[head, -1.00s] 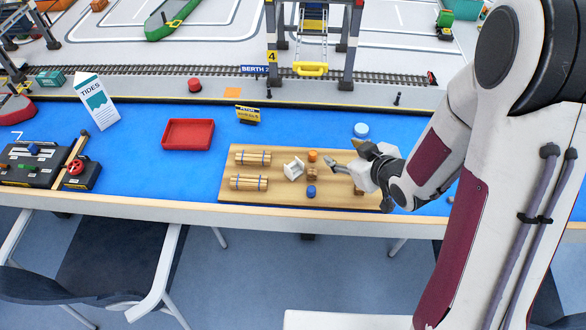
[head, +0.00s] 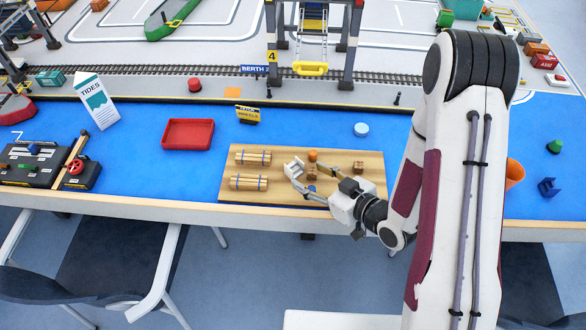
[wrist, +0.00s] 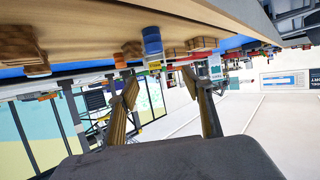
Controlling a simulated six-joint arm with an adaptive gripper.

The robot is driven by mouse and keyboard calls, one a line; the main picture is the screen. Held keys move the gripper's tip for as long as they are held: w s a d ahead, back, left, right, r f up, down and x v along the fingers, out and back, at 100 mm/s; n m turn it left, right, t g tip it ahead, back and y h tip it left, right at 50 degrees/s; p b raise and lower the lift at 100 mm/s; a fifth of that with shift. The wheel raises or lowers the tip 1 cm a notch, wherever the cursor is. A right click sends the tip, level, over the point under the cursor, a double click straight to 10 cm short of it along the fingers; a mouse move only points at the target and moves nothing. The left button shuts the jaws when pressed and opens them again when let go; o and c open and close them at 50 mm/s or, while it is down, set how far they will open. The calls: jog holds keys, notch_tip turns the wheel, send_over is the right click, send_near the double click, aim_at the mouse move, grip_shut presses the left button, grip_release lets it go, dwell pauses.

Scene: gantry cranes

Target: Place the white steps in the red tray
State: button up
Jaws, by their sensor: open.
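The small white steps (head: 293,168) stand on the wooden board, between the log bundles and the small blocks. The red tray (head: 187,134) lies empty on the blue table to the left, behind the board. My gripper (head: 304,174) is open and low over the board. Its fingers point left, with the tips close to the right side of the steps; I cannot tell whether they touch. In the wrist view my gripper (wrist: 158,76) shows two spread fingers with nothing held; I cannot make out the steps there.
Log bundles (head: 249,182) lie left of the steps. An orange piece (head: 312,155), a blue cylinder (wrist: 152,40) and brown crates (head: 358,167) are near my fingers. A yellow-and-black sign (head: 247,114) stands behind the board. Blue table is clear between board and tray.

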aim_at(296, 173)
jog(key=shift+w+a, duration=0.1)
jog(key=shift+x, duration=1.15)
jog(key=shift+f, duration=0.1)
jog(key=shift+w+d+x, duration=0.15)
jog(key=shift+x, duration=1.15)
jog(key=shift+w+d+x, duration=0.15)
jog(key=shift+x, duration=1.15)
jog(key=c, duration=1.2)
jog(key=shift+r, duration=5)
